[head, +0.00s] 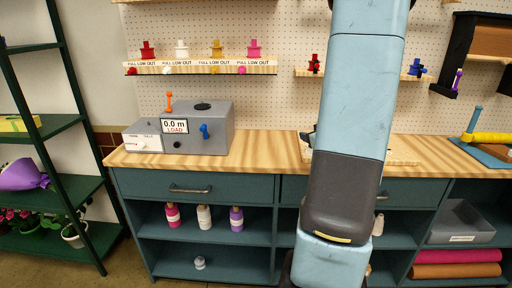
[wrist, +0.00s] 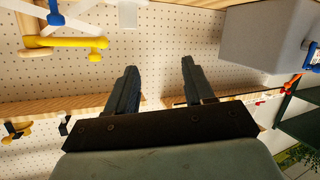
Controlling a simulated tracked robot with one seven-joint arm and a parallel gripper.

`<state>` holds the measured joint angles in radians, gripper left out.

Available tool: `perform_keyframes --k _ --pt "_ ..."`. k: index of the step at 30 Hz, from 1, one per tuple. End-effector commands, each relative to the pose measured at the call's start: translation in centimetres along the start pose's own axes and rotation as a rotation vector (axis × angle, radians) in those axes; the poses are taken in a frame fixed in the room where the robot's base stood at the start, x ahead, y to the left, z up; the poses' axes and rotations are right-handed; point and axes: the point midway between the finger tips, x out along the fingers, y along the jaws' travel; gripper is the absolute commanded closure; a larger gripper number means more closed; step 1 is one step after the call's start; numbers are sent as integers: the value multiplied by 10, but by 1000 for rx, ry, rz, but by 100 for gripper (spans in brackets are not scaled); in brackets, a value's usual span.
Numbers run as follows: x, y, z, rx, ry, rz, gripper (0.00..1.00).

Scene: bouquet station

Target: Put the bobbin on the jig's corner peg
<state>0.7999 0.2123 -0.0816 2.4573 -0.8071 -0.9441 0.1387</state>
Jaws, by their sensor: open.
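Several spool-like pieces stand on the wall shelf in the head view: red (head: 148,50), white (head: 182,50), yellow (head: 217,50) and pink (head: 254,49). A red one (head: 315,65) and a blue one (head: 417,68) are on a second ledge. I cannot tell which is the task's bobbin. A pale wooden board (head: 404,153), perhaps the jig, lies on the counter, mostly hidden behind my arm; no corner peg can be made out. My gripper (wrist: 158,66) is open and empty in the wrist view, its fingers apart before the pegboard. It is hidden in the head view.
A grey machine (head: 215,130) with an orange lever and blue knob stands at the counter's left; its grey body (wrist: 262,36) also fills the wrist view's upper right. A yellow bar (wrist: 65,43) is at that view's upper left. Counter (head: 262,150) between machine and board is clear.

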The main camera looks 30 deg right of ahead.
Motion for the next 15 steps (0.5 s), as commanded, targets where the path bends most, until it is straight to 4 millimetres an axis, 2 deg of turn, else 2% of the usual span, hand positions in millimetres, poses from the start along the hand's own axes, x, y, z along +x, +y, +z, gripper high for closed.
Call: perform_keyframes --k 1,8,15 --pt "-1 -10 -16 -18 -22 10 47" --pt "-19 -48 -63 -47 -161 68 47" --pt "-62 -98 -100 -28 -300 83 47"
